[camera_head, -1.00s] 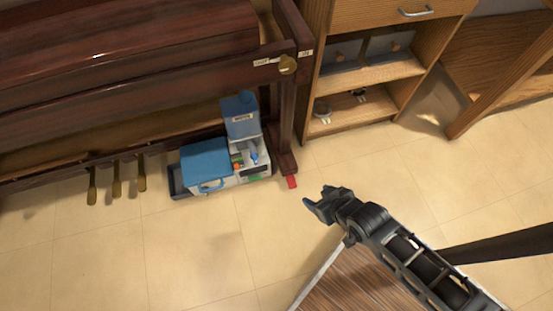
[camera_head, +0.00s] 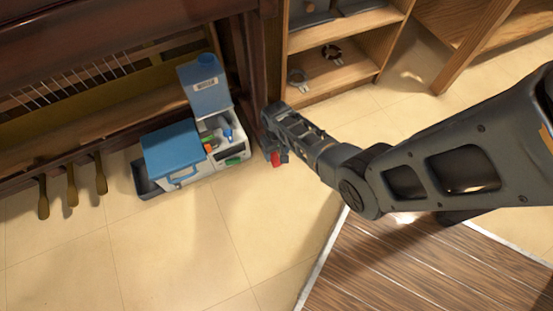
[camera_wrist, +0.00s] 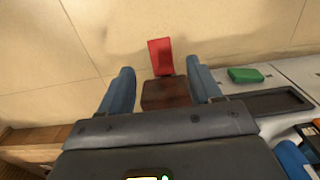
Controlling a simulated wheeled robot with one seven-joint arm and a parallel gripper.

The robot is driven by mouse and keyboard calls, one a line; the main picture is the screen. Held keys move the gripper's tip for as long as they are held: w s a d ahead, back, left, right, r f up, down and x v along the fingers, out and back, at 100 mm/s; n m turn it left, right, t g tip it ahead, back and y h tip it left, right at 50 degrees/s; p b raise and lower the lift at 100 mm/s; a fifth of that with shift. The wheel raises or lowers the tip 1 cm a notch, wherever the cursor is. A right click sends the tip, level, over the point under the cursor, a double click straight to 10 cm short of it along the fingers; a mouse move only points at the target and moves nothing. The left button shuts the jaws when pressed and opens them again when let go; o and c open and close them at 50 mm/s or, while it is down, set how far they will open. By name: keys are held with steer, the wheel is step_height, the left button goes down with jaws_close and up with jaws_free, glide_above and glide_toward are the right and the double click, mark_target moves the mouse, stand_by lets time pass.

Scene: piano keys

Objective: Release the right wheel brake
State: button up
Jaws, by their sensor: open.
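The red wheel brake tab (camera_head: 276,158) sticks out near the floor at the foot of the piano's right leg. It also shows in the wrist view (camera_wrist: 161,56), just beyond the end of the dark brown leg foot (camera_wrist: 166,93). My gripper (camera_head: 275,150) is down at this foot, partly hiding the tab and leg in the head view. In the wrist view my gripper (camera_wrist: 160,82) is open, with one blue-grey finger on each side of the brown foot. The red tab lies past the fingertips, between their lines. I cannot tell whether a finger touches the foot.
A white and blue tool caddy (camera_head: 172,150) with a green item (camera_wrist: 245,75) stands close beside the foot. Brass pedals (camera_head: 72,186) are at left, a wooden shelf (camera_head: 345,75) behind. Open tiled floor (camera_head: 230,245) lies in front.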

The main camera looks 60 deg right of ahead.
mark_target(277, 162)
step_height(277, 162, down, 6)
steer(key=b, duration=0.3)
steer(key=shift+f+b, duration=0.25)
steer(key=shift+b, duration=0.15)
